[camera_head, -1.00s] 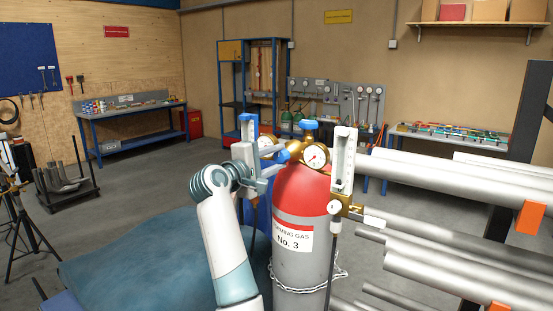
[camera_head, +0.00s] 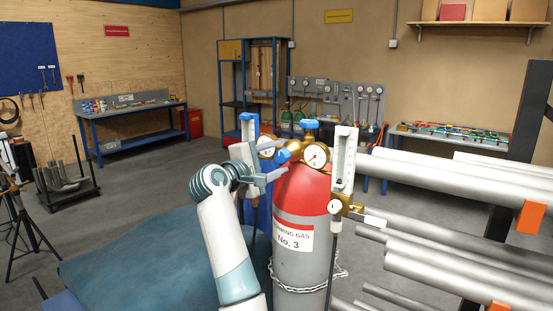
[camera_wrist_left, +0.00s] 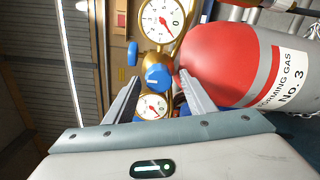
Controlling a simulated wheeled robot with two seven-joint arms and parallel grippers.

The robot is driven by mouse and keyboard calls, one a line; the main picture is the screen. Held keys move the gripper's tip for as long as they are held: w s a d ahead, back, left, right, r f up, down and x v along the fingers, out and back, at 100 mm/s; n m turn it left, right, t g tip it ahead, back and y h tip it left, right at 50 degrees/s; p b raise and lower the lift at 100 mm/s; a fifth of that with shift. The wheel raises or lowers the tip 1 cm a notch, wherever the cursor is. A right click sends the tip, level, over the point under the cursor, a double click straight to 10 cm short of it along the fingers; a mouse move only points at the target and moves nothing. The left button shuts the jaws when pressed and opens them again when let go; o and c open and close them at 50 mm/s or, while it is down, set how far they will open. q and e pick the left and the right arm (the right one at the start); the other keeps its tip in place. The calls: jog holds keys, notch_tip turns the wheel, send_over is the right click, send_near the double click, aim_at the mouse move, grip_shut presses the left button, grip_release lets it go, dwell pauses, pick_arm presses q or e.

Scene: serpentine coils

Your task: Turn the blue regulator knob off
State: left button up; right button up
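The blue regulator knob (camera_wrist_left: 157,76) sits on the brass regulator body between two white-faced gauges, the larger (camera_wrist_left: 162,18) and the smaller (camera_wrist_left: 152,106). In the head view the knob (camera_head: 283,157) shows just beyond my left fingertips. My left gripper (camera_wrist_left: 159,79) is open, its two fingers apart on either side of the knob in the picture. I cannot tell whether either finger touches it. The regulator is on a red-topped grey cylinder (camera_head: 303,195) marked No. 3. My right gripper is in neither view.
A second blue knob (camera_head: 309,124) tops the cylinder valve. A flowmeter (camera_head: 344,160) stands right of the larger gauge. A chain (camera_head: 335,274) circles the cylinder. Metal tubes (camera_head: 450,180) fill the right side. Workbenches stand along the back walls, with open floor between.

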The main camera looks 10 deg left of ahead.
pick_arm(q)
jog(key=shift+s+a+b, duration=0.2)
jog(key=shift+s+b, duration=0.15)
jog(key=shift+s, duration=0.15)
jog(key=b+v, duration=0.7)
jog(key=v, duration=0.9)
jog(key=shift+s+a, duration=0.1)
